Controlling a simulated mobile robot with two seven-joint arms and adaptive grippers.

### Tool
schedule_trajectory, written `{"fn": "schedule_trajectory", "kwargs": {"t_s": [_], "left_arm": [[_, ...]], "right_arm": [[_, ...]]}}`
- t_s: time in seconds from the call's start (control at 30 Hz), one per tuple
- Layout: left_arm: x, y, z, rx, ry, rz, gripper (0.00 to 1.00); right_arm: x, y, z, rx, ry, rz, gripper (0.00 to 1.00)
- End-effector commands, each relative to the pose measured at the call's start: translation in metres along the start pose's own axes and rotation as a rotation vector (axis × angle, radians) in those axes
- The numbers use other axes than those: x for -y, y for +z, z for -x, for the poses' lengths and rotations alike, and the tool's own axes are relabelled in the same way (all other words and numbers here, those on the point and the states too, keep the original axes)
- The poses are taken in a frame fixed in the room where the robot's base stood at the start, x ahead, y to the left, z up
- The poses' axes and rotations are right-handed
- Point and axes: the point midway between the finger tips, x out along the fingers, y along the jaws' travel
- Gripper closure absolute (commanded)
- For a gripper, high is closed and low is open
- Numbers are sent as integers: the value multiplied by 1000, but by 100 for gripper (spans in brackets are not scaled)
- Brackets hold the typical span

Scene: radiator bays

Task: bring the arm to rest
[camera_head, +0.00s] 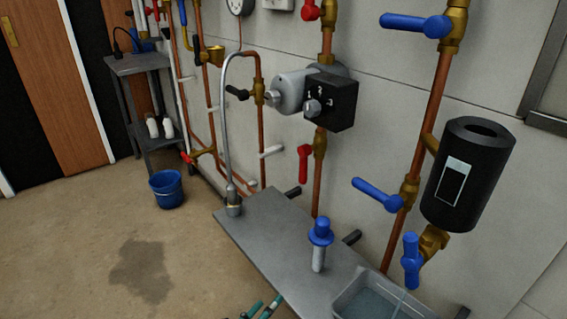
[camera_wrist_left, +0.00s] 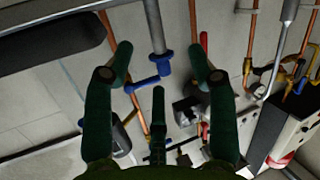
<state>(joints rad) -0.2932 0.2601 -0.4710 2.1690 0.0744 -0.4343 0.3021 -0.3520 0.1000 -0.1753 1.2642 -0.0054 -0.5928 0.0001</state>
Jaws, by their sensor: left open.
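I see nothing held between the fingertips. In the head view only the green tips of my left gripper (camera_head: 260,309) show at the bottom edge, low and in front of the grey shelf (camera_head: 268,245). The rest of this arm is out of the head view. My right gripper is in neither view.
Copper pipes with blue and red valve levers run up the wall. A black cylinder (camera_head: 468,175) hangs at right. On the shelf stand a blue-topped piece (camera_head: 320,235) and a clear tray (camera_head: 345,302). A blue bucket (camera_head: 166,190) stands on open floor beside a wet-looking patch (camera_head: 142,270).

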Motion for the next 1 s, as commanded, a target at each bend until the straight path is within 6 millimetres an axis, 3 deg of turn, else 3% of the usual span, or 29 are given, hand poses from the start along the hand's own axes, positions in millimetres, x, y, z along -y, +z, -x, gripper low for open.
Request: {"fn": "schedule_trajectory", "kwargs": {"t_s": [0.1,0.3,0.7,0.73,1.0], "left_arm": [[37,35,28,223,-150,-30,43],[76,82,88,545,-313,-51,43],[99,129,197,974,-457,-19,43],[100,133,200,993,-460,-17,43],[124,186,166,989,-452,-23,43]], "right_arm": [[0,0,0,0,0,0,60],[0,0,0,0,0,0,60],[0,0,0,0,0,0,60],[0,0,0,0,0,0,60],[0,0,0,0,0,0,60]]}}
